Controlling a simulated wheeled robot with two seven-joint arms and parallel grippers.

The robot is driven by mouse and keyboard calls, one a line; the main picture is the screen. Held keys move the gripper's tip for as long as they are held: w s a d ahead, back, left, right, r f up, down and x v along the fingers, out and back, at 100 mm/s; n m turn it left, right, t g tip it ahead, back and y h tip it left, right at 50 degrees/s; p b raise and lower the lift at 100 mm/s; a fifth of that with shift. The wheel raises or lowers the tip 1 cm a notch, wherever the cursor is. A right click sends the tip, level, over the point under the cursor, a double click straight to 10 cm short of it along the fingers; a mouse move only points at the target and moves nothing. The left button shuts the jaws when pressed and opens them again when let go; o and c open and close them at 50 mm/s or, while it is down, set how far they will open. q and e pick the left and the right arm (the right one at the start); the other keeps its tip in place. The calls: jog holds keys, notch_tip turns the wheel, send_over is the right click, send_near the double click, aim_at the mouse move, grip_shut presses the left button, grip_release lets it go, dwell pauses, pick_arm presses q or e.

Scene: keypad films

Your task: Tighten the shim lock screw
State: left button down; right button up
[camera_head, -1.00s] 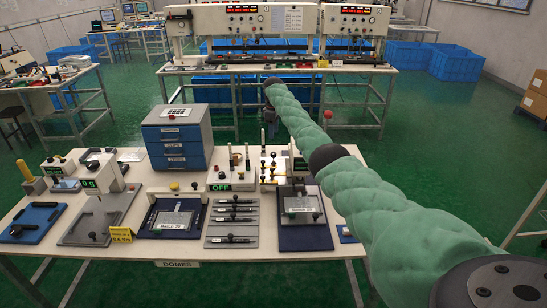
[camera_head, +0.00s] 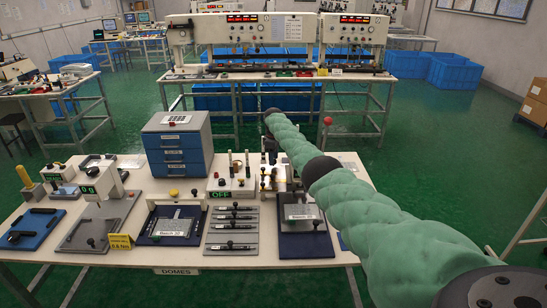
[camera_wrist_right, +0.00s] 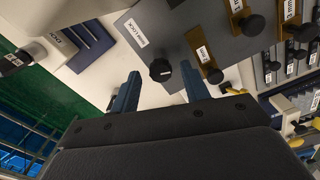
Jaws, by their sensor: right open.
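In the right wrist view, a round black screw knob (camera_wrist_right: 160,70) stands on a grey plate (camera_wrist_right: 184,44) beside a white label (camera_wrist_right: 137,33) that seems to read SHIM LOCK. My right gripper (camera_wrist_right: 161,72) is open, with one blue finger on either side of the knob in the picture. No contact shows, and the depth gap is unclear. Brass strips with black knobs (camera_wrist_right: 246,24) sit on the same plate, to the right. In the head view my right gripper (camera_head: 270,152) is small and dark above the bench's back right part, partly hidden by my arm. My left gripper is out of view.
A blue drawer cabinet (camera_head: 178,146) stands at the back of the bench. A grey rack of black-handled tools (camera_head: 232,229) and a batch fixture (camera_head: 302,212) lie in front. Another batch fixture (camera_head: 176,226) lies left. My arm covers the bench's right side.

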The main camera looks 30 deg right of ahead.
jog(key=shift+f, duration=0.3)
